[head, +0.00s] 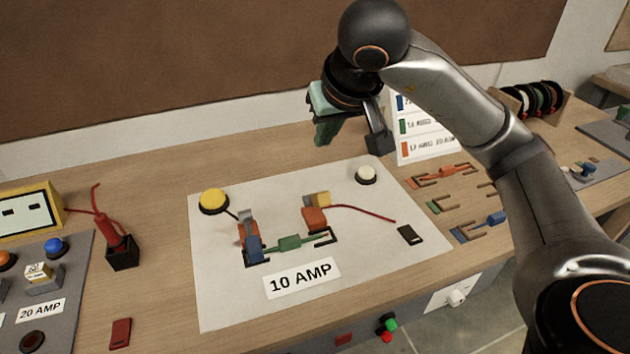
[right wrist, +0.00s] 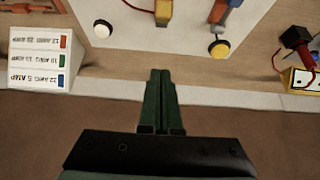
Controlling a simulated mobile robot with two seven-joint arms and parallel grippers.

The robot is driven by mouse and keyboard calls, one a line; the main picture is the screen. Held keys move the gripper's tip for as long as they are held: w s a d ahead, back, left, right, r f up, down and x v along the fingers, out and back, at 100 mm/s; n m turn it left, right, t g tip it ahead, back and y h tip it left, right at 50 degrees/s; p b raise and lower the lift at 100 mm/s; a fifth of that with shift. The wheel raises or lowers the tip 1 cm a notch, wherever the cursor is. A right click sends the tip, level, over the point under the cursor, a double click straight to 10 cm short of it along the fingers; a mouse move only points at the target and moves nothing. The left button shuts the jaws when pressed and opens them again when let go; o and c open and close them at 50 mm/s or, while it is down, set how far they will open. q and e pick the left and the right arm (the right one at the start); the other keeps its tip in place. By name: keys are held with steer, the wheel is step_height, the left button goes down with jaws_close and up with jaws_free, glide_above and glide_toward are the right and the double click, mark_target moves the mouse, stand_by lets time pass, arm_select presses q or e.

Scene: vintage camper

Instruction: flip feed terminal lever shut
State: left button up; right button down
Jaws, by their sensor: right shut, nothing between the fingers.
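Two orange lever terminals stand on the white 10 AMP board (head: 220,290). The left terminal (head: 248,232) has a raised grey lever and a blue piece at its front. The right terminal (head: 315,218) has a yellow block and a grey part on top, with a red wire running right. I cannot tell which is the feed terminal. Both show partly at the top of the right wrist view, the yellow block (right wrist: 163,13) near the middle. My right gripper (head: 324,133) is shut and empty above the board's back edge; its green fingers (right wrist: 160,78) are together. My left gripper is out of view.
A yellow button (head: 213,200) and a white button (head: 366,174) flank the terminals. A green connector (head: 289,243) lies between them. A white label card (head: 425,140) stands behind at right, near my arm. A red-handled tool (head: 116,235) stands in a black holder at left.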

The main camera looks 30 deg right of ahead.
glide_above(316, 200)
steer(key=w+d, duration=0.2)
steer(key=w, duration=0.2)
steer(key=f, duration=0.8)
steer(key=shift+w+d+f, duration=0.1)
steer(key=shift+d, duration=0.1)
steer(key=shift+s+a+f, duration=0.1)
steer(key=shift+s+f, duration=0.3)
steer(key=shift+f, duration=0.2)
steer(key=shift+s+a+f, duration=0.1)
steer(key=shift+s+f, duration=0.25)
steer(key=shift+f, duration=0.2)
steer(key=shift+s+a+f, duration=0.1)
steer(key=shift+s+f, duration=0.3)
steer(key=shift+f, duration=0.05)
